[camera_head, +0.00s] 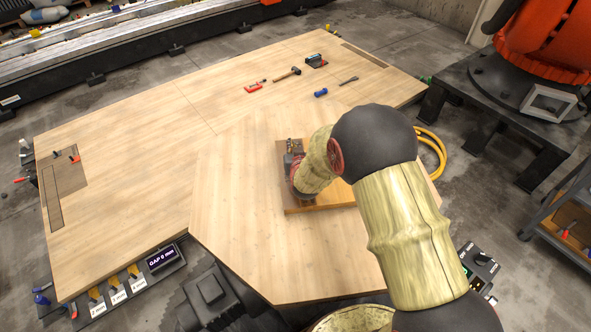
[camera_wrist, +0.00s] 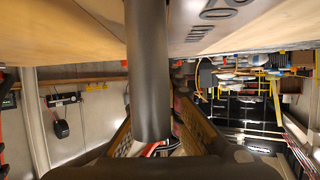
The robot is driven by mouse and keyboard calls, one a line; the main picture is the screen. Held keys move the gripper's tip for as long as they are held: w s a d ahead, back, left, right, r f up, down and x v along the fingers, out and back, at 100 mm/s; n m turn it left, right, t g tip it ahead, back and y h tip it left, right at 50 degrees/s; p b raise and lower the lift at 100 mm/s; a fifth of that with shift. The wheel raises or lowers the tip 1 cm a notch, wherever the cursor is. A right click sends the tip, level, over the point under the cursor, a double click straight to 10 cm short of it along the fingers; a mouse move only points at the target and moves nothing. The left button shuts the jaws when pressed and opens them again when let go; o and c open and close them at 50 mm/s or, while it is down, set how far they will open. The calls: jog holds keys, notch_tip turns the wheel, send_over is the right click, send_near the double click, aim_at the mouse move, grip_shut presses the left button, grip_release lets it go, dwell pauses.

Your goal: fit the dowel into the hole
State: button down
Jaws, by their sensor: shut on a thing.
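In the wrist view, the dowel (camera_wrist: 147,70) is a dark grey cylinder standing upright in the picture. My gripper (camera_wrist: 152,128) is shut on it, with one finger on each side near its lower visible end. Its other end runs out of the top of the picture, so I cannot tell whether it is in a hole. In the head view, my gripper (camera_head: 294,160) is at the wooden board (camera_head: 318,207), mostly hidden by my own arm, and the dowel cannot be made out. Dark oval outlines (camera_wrist: 220,13) show on a surface beside the dowel; the hole itself is not clearly visible.
The board lies on a large wooden table (camera_head: 240,215). A hammer (camera_head: 287,74), a red-handled tool (camera_head: 254,87) and a blue item (camera_head: 321,93) lie farther back. A yellow hose (camera_head: 437,150) is at the right. The table's left half is mostly clear.

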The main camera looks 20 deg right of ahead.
jog(key=shift+f+b, duration=0.35)
jog(key=shift+f, duration=0.15)
jog(key=shift+r, duration=0.15)
jog(key=shift+r+p, duration=0.9)
jog(key=shift+r, duration=0.5)
jog(key=shift+d, duration=0.1)
jog(key=shift+f+b, duration=0.35)
jog(key=shift+b, duration=0.1)
jog(key=shift+f+b, duration=0.3)
jog(key=shift+f, duration=0.05)
jog(key=shift+f+b, duration=0.7)
jog(key=shift+f, duration=0.15)
jog(key=shift+s+r, duration=0.1)
